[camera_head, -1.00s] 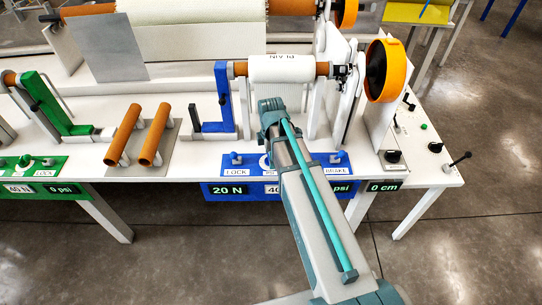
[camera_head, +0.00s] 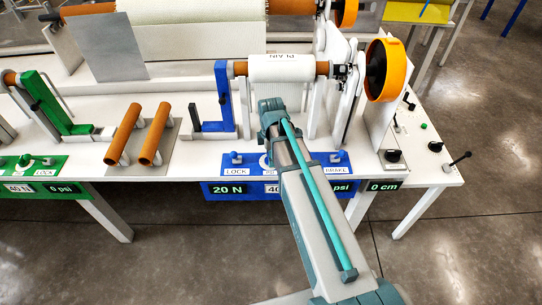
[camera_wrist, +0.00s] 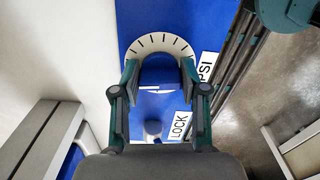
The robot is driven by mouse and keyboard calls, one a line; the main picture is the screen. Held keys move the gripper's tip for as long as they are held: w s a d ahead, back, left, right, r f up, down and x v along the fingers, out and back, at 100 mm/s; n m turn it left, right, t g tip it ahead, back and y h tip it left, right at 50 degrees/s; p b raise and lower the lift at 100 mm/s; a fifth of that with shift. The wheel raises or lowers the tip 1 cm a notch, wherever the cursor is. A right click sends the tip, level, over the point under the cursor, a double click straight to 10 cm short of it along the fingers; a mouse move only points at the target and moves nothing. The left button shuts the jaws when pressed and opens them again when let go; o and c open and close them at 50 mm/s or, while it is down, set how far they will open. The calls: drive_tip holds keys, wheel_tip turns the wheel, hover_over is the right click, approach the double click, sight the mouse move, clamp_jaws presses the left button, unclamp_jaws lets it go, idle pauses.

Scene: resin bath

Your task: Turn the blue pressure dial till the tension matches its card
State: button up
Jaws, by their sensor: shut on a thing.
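The blue pressure dial (camera_wrist: 158,77) sits on a blue panel in the wrist view, ringed by a white scale with black tick marks. My gripper (camera_wrist: 160,72) is shut on the dial, one finger on each side. In the head view my arm hides the dial and gripper; a sliver of the scale shows. The blue station's front (camera_head: 217,190) has a display reading 20 N. Beside it is a white card (camera_head: 272,189) starting with 40, partly covered by my arm. The psi display (camera_head: 343,187) has its number hidden.
A blue LOCK lever (camera_head: 235,158) and a BRAKE lever (camera_head: 337,157) flank the dial. A roll marked PLAIN (camera_head: 285,70) and an orange wheel (camera_head: 387,70) stand behind. A green station (camera_head: 60,165) is at left. A 0 cm display (camera_head: 383,186) is at right.

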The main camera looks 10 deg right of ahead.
drive_tip(key=m, duration=0.4)
drive_tip(key=shift+p, duration=0.3)
drive_tip(key=m, duration=0.3)
drive_tip(key=shift+s+m, duration=0.1)
drive_tip(key=shift+m, duration=0.3)
drive_tip(key=m, duration=0.3)
drive_tip(key=shift+a+m+p, duration=0.1)
drive_tip(key=shift+m+p, duration=0.2)
drive_tip(key=shift+m, duration=1.9)
drive_tip(key=o, duration=1.1)
drive_tip(key=shift+o, duration=0.2)
drive_tip(key=shift+r, duration=0.1)
